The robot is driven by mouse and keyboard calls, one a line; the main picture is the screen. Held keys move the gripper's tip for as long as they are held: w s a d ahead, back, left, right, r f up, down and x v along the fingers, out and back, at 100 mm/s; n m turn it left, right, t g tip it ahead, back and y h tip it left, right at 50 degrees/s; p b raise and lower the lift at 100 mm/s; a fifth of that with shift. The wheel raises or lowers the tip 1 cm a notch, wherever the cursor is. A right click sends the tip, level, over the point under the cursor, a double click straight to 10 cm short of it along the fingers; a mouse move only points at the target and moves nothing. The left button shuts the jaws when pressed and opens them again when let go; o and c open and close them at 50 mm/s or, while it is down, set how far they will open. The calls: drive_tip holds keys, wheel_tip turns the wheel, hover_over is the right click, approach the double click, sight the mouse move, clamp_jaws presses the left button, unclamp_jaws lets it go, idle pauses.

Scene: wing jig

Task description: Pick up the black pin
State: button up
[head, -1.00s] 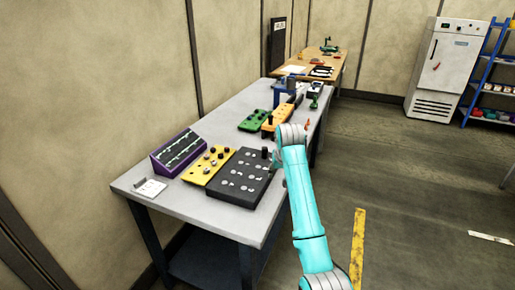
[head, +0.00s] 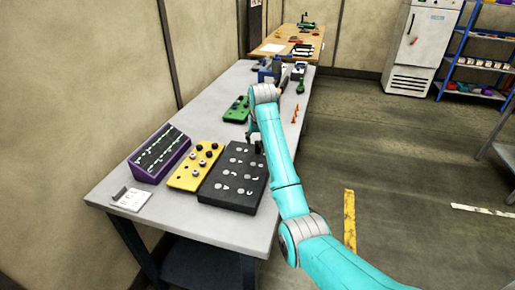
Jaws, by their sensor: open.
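A yellow board (head: 183,178) on the grey table carries several small dark and pale pins or knobs. A dark one (head: 208,154), which may be the black pin, stands near the board's right side. A black board (head: 232,190) with several pale round marks lies right of it. My gripper (head: 257,147) points down over the far right corner of the black board. It is open, but small and dark against the board, and partly behind my arm. I cannot tell whether a pin stands between its fingers.
A purple rack (head: 158,155) stands left of the yellow board. A green board (head: 236,110) lies farther back, and small orange items (head: 295,114) lie near the right edge.

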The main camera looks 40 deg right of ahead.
sight(258, 150)
drive_tip(key=shift+d+x, duration=0.1)
drive_tip(key=shift+x, duration=1.3)
drive_tip(key=shift+d+x, duration=0.15)
drive_tip(key=shift+x, duration=1.2)
drive_tip(key=shift+s, duration=0.15)
clamp_jaws()
